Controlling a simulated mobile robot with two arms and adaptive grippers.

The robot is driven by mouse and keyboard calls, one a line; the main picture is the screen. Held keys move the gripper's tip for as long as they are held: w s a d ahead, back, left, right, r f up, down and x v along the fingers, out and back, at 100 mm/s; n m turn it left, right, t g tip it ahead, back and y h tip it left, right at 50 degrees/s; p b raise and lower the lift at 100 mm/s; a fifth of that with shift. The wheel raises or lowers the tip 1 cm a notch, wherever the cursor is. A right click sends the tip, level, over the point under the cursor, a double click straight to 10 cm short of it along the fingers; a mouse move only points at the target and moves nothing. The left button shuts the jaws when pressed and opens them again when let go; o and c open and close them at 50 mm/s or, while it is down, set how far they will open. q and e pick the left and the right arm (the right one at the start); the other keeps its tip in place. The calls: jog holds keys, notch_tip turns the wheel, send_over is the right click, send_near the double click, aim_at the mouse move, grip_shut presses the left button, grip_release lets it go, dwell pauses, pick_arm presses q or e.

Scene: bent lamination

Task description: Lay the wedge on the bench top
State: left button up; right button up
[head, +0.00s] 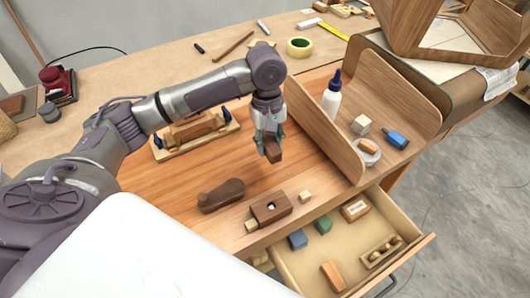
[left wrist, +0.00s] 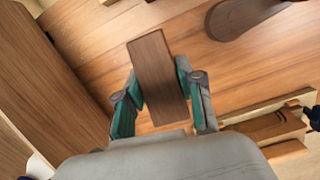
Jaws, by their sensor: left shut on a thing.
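My left gripper (head: 269,146) hangs over the reddish-brown bench top (head: 240,165) with its fingers pointing down. It is shut on a dark brown wooden wedge (head: 274,153), which appears to be held above the bench. In the left wrist view the wedge (left wrist: 158,78) is a long brown block between the two green-padded fingers (left wrist: 158,92), with bench planks below it. The gap between wedge and bench is hard to judge. My right gripper is not in view.
A dark wooden plane-like tool (head: 221,196) and a holed block (head: 271,207) lie near the front edge. A curved wooden shelf piece (head: 325,132) stands right of the gripper. A clamp-like jig (head: 195,133) lies behind left. An open drawer (head: 300,265) holds several blocks.

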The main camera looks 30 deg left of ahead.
pick_arm(q)
send_over(272, 172)
jog(key=shift+n, duration=0.3)
jog(key=f, duration=0.5)
jog(key=shift+w+f, duration=0.2)
jog(key=shift+f+p, duration=0.3)
jog(key=shift+f, duration=0.05)
jog(key=f, duration=0.3)
jog(key=shift+s+a+f, duration=0.1)
jog(key=shift+s+a, duration=0.05)
jog(key=shift+a, duration=0.15)
jog(key=shift+d+f, duration=0.15)
jog(key=shift+f, duration=0.15)
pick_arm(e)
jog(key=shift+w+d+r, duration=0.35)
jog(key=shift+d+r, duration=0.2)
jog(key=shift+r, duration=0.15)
pick_arm(q)
jog(key=shift+p, duration=0.3)
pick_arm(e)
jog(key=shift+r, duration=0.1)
pick_arm(q)
jog(key=o, duration=1.2)
jog(key=shift+c, duration=0.2)
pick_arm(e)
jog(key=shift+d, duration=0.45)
